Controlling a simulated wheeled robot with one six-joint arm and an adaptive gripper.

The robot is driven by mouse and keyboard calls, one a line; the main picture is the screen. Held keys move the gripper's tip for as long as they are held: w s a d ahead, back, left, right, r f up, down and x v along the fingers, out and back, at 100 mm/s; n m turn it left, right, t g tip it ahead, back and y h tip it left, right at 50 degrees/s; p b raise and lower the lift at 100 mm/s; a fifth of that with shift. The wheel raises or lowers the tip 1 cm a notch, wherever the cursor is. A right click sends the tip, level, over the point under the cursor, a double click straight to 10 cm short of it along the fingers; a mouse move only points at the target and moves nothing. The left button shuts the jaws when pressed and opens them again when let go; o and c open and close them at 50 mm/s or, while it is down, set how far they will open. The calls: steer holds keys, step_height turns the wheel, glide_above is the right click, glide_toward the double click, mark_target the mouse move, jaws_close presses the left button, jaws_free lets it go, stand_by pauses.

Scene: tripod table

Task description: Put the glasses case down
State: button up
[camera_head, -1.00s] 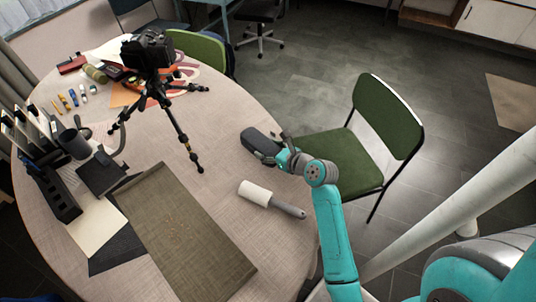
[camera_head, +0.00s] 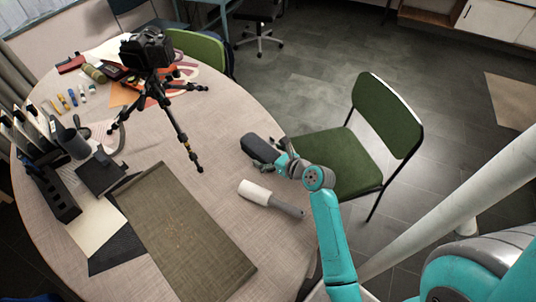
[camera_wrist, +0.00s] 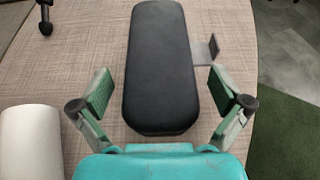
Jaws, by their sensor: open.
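The glasses case (camera_head: 259,147) is a dark, rounded oblong box. It lies on the table (camera_head: 225,115) near its right edge, close to the green chair. In the wrist view the black case (camera_wrist: 160,65) rests flat on the woven tabletop, its near end just ahead of my gripper's palm. My gripper (camera_wrist: 166,92) is open, with a green-padded finger on each side of the case's near part and a gap to both. It also shows in the head view (camera_head: 277,156) at the case's near end.
A lint roller (camera_head: 257,192) lies just left of my gripper. A small grey plate (camera_wrist: 207,50) sits right of the case. A brown mat (camera_head: 185,235) covers the near table.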

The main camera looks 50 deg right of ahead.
steer(key=shift+r, duration=0.1)
steer(key=v, duration=1.2)
steer(key=shift+d, duration=0.1)
